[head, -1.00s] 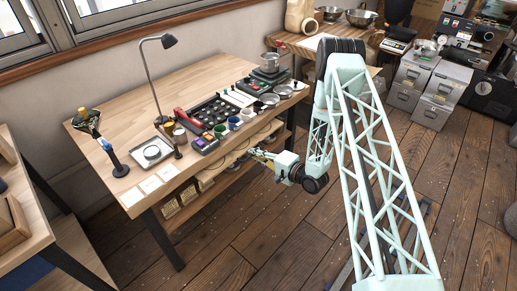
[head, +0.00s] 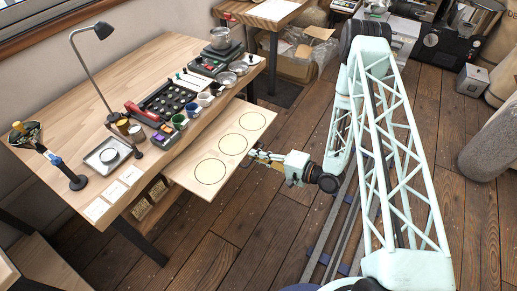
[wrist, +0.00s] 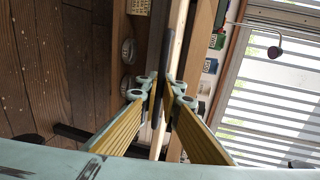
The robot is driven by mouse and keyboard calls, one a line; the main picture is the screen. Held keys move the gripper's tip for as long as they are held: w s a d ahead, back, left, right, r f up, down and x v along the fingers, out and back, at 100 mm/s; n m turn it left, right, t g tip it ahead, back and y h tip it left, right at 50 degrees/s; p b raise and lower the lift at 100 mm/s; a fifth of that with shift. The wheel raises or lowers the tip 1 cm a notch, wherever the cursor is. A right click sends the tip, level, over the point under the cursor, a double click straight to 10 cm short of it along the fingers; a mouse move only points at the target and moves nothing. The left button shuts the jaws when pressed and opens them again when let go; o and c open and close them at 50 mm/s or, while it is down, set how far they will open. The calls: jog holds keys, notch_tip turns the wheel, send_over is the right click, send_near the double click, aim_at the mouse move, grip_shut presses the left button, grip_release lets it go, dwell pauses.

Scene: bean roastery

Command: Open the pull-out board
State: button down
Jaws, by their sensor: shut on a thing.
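The pull-out board (head: 185,170) is a pale wooden panel marked with three dark circles. It sticks out from under the front edge of the workbench (head: 90,107), drawn well out over the floor. My gripper (head: 254,156) is at the board's outer front edge. In the wrist view, my gripper (wrist: 163,92) has its yellow-padded fingers closed on a dark bar handle (wrist: 170,45) along the board's edge. The exact contact between pads and bar is partly hidden by the finger links.
A desk lamp (head: 76,118), a tray (head: 108,156), colored cups (head: 180,121) and a scale with a pot (head: 222,55) stand on the workbench. The plank floor (head: 235,225) in front of the board is open.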

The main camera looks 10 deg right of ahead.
jog(key=shift+s+d, duration=0.15)
jog(key=shift+d, duration=0.15)
jog(key=c, duration=3.2)
grip_release()
jog(key=shift+o, duration=0.2)
jog(key=shift+d, duration=0.1)
jog(key=v, duration=1.1)
jog(key=shift+s+d, duration=0.3)
jog(key=shift+r, duration=0.1)
jog(key=shift+w, duration=0.15)
